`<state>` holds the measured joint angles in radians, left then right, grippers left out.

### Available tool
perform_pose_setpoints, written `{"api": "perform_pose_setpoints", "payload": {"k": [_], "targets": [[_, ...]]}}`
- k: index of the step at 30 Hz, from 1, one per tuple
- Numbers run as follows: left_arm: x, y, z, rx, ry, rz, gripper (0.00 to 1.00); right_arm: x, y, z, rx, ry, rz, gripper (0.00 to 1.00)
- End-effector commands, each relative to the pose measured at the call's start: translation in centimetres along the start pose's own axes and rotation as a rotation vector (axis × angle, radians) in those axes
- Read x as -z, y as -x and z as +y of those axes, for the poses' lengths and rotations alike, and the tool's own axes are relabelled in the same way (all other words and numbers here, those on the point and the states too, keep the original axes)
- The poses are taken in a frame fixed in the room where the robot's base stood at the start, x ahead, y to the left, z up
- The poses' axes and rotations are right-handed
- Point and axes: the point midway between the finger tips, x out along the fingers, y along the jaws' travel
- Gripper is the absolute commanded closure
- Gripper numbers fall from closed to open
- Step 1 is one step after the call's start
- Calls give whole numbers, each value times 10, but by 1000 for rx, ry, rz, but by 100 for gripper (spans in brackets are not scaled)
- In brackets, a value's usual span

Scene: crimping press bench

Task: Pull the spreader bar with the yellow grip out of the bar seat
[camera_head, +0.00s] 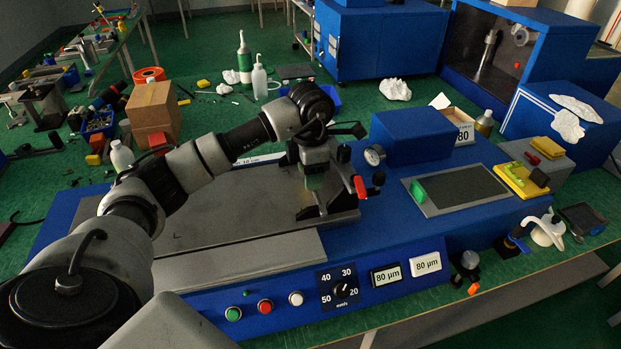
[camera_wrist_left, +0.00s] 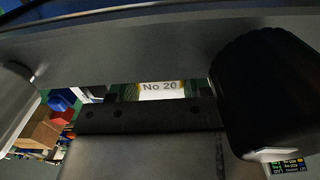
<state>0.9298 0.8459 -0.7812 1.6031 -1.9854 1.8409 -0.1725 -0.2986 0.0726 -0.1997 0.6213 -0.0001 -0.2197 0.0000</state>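My left gripper (camera_head: 315,180) points down at the right end of the grey press plate, beside a red-handled lever. In the left wrist view its two fingers (camera_wrist_left: 130,95) stand wide apart at the left and right edges, with no object visibly held between them. Between them is a dark bar-like part with small holes (camera_wrist_left: 150,116), and beyond it a white label reading "No 20" (camera_wrist_left: 160,88) with yellowish edges. I cannot clearly make out the spreader bar's yellow grip or tell which part is the bar seat. My right gripper is not in view.
The blue press body (camera_head: 455,222) carries a gauge (camera_head: 374,154), the red lever (camera_head: 360,187) and a front control panel. A yellow tray (camera_head: 522,181) stands at its right. A cardboard box (camera_head: 153,110) and bottles stand behind. The grey plate (camera_head: 235,205) is mostly clear.

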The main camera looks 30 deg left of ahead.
Motion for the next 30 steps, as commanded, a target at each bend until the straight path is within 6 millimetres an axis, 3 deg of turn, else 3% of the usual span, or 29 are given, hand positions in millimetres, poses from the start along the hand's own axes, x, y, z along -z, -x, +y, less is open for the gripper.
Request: {"api": "perform_pose_setpoints", "payload": {"k": [3,11,14,23,30], "targets": [[0,1,0,-1,0,-1,80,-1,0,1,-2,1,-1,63],[0,4,1,-2,0,-3,80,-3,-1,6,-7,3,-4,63],[-1,16,1,-4,0,-5,80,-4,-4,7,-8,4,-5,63],[-1,76,1,-5,0,-6,80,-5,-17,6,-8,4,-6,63],[0,106,0,-3,1,-2,80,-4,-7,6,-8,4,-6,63]]}}
